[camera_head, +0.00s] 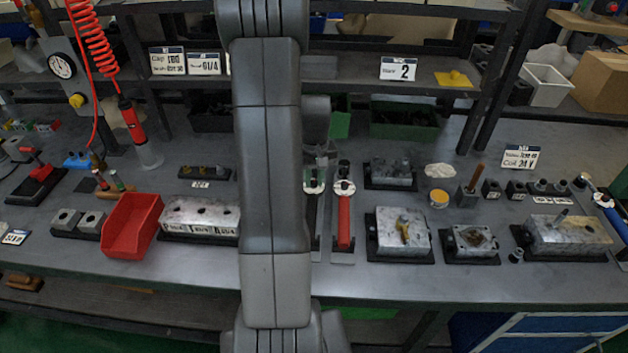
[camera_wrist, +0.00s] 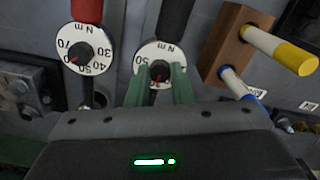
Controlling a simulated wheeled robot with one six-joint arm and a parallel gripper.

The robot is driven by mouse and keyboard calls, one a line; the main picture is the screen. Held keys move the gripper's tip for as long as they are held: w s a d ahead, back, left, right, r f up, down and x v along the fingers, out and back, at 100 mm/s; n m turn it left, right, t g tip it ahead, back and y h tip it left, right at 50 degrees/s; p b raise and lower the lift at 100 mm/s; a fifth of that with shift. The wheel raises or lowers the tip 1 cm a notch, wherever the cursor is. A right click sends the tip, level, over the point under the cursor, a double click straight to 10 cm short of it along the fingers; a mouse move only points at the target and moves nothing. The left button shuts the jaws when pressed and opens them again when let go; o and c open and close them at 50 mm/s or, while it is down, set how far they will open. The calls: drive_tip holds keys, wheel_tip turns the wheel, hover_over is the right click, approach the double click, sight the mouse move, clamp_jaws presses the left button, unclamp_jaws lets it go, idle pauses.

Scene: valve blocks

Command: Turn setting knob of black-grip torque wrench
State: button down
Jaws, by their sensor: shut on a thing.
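The black-grip torque wrench (camera_head: 314,187) lies on the bench, mostly behind my arm; its white dial shows in the head view. In the wrist view its white N m dial (camera_wrist: 147,58) is close up, with the dark round setting knob (camera_wrist: 160,71) in the middle and the black grip (camera_wrist: 176,17) above. My gripper (camera_wrist: 160,86) has its green fingers on either side of the knob, shut on it.
The red-grip torque wrench (camera_head: 344,222) lies close beside it; its dial (camera_wrist: 86,50) is left in the wrist view. A wooden block (camera_wrist: 228,42) with a yellow-tipped rod stands to the right there. Metal valve blocks (camera_head: 402,235) and a red bin (camera_head: 131,226) flank the wrenches.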

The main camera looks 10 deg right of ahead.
sight(315, 182)
drive_tip(key=shift+n, duration=0.5)
drive_tip(key=c, duration=1.3)
unclamp_jaws()
drive_tip(key=shift+r, duration=0.1)
wheel_tip(315, 182, up, 14)
drive_tip(key=shift+d+f+b, duration=0.15)
drive_tip(key=shift+b, duration=0.25)
drive_tip(key=shift+f, duration=0.15)
